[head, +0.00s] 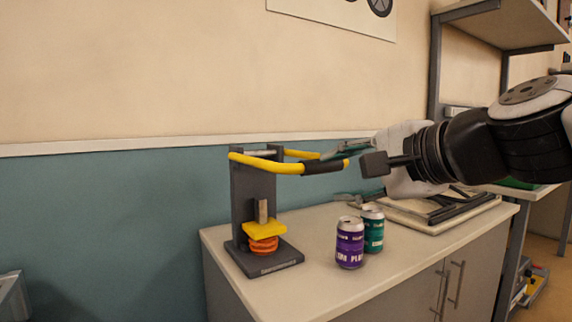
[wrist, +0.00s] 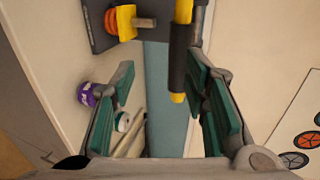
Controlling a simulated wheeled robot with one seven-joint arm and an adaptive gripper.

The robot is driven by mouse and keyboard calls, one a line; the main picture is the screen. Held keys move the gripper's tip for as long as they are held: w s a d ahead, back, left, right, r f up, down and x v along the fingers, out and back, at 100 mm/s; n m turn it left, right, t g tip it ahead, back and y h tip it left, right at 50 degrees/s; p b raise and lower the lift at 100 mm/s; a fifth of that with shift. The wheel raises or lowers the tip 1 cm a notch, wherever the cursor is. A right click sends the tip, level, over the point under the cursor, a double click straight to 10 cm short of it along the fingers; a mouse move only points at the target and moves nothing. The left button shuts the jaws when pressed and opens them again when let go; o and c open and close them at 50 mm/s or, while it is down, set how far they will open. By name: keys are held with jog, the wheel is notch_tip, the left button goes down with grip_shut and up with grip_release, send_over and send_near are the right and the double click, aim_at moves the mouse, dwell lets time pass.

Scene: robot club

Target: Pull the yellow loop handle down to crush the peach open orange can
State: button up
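The can crusher (head: 240,200) stands upright on the counter. Its yellow loop handle (head: 268,166) sticks out roughly level toward my gripper, with a black grip (head: 323,167) across its end. The orange can (head: 264,246) sits on the crusher base under the yellow press plate (head: 264,229); it looks squat and ridged, and no lettering is readable. My gripper (head: 346,174) is open at the handle's end. In the wrist view, the black grip (wrist: 178,65) reaches between the fingertips (wrist: 160,68), closer to the right finger; I cannot tell whether they touch.
A purple can (head: 350,243) and a green can (head: 372,230) stand upright on the white counter (head: 320,290), right of the crusher and below my gripper. A flat tray-like item (head: 440,212) lies behind them. The wall is close behind the crusher; a shelf rack (head: 434,80) stands right.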

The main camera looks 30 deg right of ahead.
jog(key=v, duration=0.7)
jog(key=shift+s+r, duration=0.15)
jog(key=shift+s, duration=0.2)
